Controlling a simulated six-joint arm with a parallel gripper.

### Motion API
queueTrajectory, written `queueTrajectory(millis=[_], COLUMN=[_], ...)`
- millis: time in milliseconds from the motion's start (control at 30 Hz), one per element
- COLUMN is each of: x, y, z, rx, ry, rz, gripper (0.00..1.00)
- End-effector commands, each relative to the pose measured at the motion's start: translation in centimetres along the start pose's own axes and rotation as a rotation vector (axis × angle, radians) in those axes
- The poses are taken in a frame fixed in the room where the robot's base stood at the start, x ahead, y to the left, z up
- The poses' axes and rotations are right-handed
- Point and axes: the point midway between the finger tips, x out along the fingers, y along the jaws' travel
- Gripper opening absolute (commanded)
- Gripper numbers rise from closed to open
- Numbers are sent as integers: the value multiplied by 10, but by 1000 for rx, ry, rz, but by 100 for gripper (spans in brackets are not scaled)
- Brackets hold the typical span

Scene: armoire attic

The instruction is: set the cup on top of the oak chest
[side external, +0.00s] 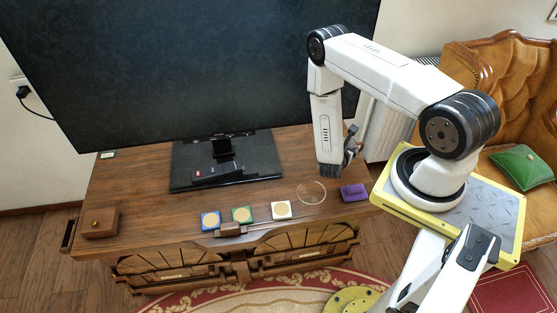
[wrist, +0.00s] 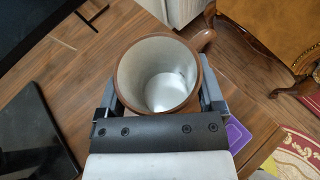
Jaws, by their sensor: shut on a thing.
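The cup (wrist: 127,72) has a brown rim and handle and a pale, empty inside. In the wrist view it sits between the two fingers of my gripper (wrist: 160,98), which is shut on it, with its mouth facing the camera. The small brown wooden chest (side external: 100,223), with a round knob, stands at the far left of the cabinet top, well apart from my gripper.
A large dark screen (side external: 190,65) on a black base (side external: 262,158) fills the back.

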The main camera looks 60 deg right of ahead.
Motion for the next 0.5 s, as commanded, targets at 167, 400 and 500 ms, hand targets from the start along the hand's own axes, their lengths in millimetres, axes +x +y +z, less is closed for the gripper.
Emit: queueTrajectory(millis=[167,400,500], x=[17,37,41], y=[10,22,25], z=[-15,-30,-34], rx=[0,-1,-1], ry=[0,0,1], rz=[-2,-2,-2], gripper=[15,15,15])
